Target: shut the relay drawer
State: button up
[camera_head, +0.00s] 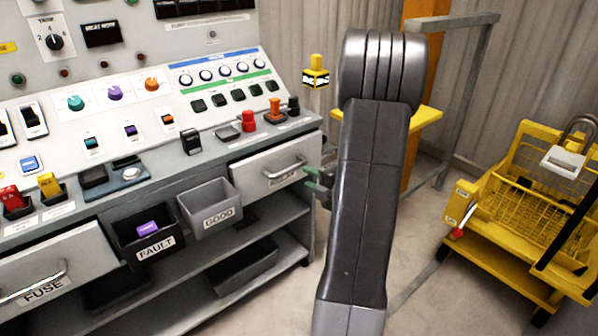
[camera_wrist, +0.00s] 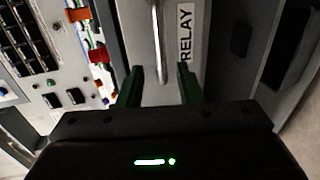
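The relay drawer (camera_head: 262,178) is the pale grey drawer at the right end of the console, with a metal bar handle (camera_head: 287,171). In the wrist view its front is turned sideways, with the RELAY label (camera_wrist: 186,32) and the handle (camera_wrist: 161,45). I cannot tell how far out it stands. My gripper (camera_head: 314,180) is just right of the drawer front, partly hidden behind my arm. In the wrist view my gripper (camera_wrist: 161,84) is open, its two green fingers apart. The handle's end lies between and ahead of them, with nothing seen gripped.
Left of the drawer hang a GOOD bin (camera_head: 209,212) and a FAULT bin (camera_head: 150,243) with a purple piece in it. The FUSE drawer (camera_head: 60,262) is at far left. A yellow cart (camera_head: 520,200) stands at right. Floor between cart and console looks clear.

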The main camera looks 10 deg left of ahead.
aim_at(291, 168)
jog(key=shift+v, duration=1.75)
jog(key=b+x, duration=0.1)
jog(key=x, duration=1.2)
jog(key=shift+w+a+f+b, duration=0.1)
jog(key=shift+w+a+b, duration=0.1)
jog(key=shift+a+b, duration=0.1)
jog(key=shift+s+d+p, duration=0.25)
jog(key=shift+d+p, duration=0.15)
jog(key=shift+a, duration=0.1)
